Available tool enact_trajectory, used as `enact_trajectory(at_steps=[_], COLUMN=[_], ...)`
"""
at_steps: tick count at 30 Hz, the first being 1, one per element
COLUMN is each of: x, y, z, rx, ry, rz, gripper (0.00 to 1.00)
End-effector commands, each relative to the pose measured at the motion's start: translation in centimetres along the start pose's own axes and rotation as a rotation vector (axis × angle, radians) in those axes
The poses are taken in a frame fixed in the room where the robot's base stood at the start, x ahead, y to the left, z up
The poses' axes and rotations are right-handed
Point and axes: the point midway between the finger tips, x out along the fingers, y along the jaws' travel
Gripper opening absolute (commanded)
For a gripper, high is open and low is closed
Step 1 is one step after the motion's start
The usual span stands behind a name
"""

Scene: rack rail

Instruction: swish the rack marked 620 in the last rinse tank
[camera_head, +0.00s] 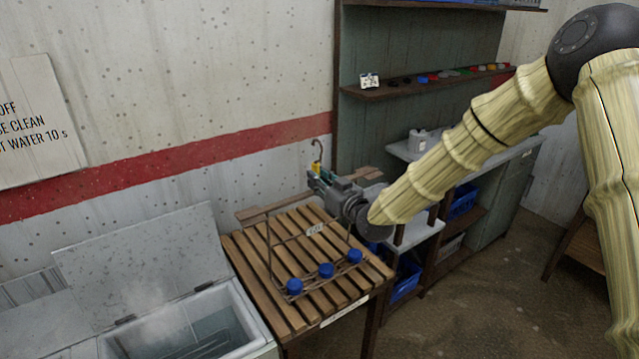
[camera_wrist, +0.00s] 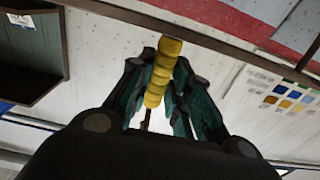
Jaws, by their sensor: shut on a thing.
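The rack (camera_head: 272,262) is a thin wire frame with a small white tag (camera_head: 314,229), blue round pieces (camera_head: 326,270) along its bottom and a hook on top. The tag's number is too small to read surely. My gripper (camera_head: 318,182) is shut on the rack's yellow grip (camera_head: 316,168), which also shows between the fingers in the wrist view (camera_wrist: 163,72). The rack is upright over a slatted wooden stand (camera_head: 375,268); I cannot tell whether it touches the slats. A tank (camera_head: 253,327) at lower left has its lid (camera_head: 145,262) raised, with liquid and steam inside.
A wall sign (camera_head: 35,125) hangs above the tank. A shelf (camera_head: 400,88) with small coloured items is behind my arm. A bench with a pale jug (camera_head: 418,141) and blue crates (camera_head: 405,278) stands right of the slatted stand. Open floor lies at lower right.

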Motion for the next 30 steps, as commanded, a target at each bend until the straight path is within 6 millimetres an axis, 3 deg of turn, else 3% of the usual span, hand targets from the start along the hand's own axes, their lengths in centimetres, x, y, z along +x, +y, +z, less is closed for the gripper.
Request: enact_trajectory(at_steps=[16, 30], x=[-0.1, -2.7], y=[0.0, 0.0], z=[-0.7, -0.7], rx=[0.0, 0.0], ry=[0.002, 0.002], rz=[0.0, 0.0], gripper=[0.0, 0.0])
